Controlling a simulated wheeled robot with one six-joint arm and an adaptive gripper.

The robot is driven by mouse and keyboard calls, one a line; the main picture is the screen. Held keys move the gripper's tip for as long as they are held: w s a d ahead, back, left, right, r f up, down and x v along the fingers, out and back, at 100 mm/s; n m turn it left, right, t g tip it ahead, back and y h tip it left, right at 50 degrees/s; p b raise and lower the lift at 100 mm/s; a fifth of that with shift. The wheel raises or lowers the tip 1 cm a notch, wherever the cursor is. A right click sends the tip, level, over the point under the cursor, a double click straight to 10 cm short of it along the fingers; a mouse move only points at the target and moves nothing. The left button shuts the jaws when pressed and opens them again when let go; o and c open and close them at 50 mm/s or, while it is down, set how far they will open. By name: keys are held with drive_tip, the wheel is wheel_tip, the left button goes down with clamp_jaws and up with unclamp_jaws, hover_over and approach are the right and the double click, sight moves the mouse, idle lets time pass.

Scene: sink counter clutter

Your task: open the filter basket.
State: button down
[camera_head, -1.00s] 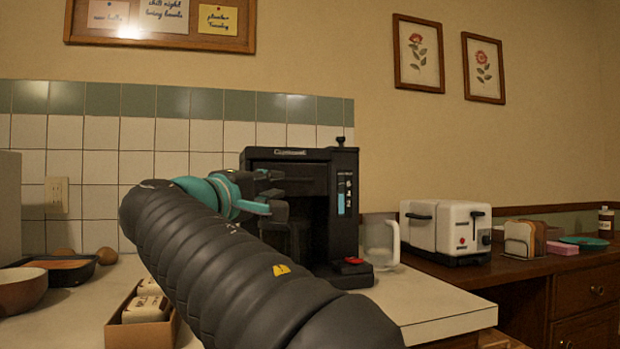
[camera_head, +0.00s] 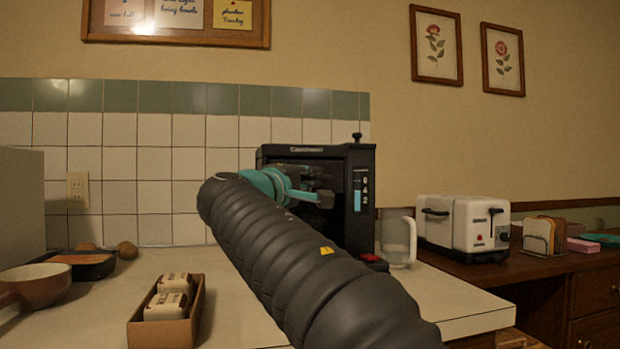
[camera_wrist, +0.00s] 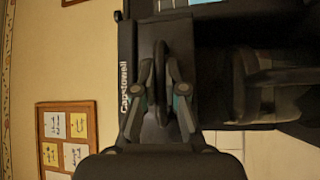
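The black coffee maker (camera_head: 364,160) stands on the counter, its front partly hidden by my arm. Its dark front with the brand lettering fills the middle of the wrist view (camera_wrist: 126,60), turned sideways. A black bar-like handle (camera_wrist: 160,112) stands out from that front, which appears to be the filter basket's. My gripper (camera_wrist: 160,66) has one finger on each side of this handle, with small gaps seeming to show between. In the head view my gripper (camera_head: 318,182) is at the upper front of the machine. I cannot tell whether the basket is ajar.
A glass jug (camera_head: 398,240) stands just right of the machine, with a white toaster (camera_head: 464,224) beyond. A box of packages (camera_head: 164,332), a bowl (camera_head: 36,286) and a dark tray (camera_head: 98,266) are on the left counter. The tiled wall is close behind.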

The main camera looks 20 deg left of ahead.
drive_tip(key=shift+s+d+f+b, duration=0.1)
drive_tip(key=shift+s+d+b, duration=0.05)
drive_tip(key=shift+s+b, duration=0.15)
drive_tip(key=s+d+b, duration=0.5)
drive_tip(key=s, duration=0.3)
drive_tip(key=shift+s+d, duration=0.2)
drive_tip(key=shift+s, duration=0.2)
drive_tip(key=c, duration=1.5)
unclamp_jaws()
drive_tip(key=v, duration=1.2)
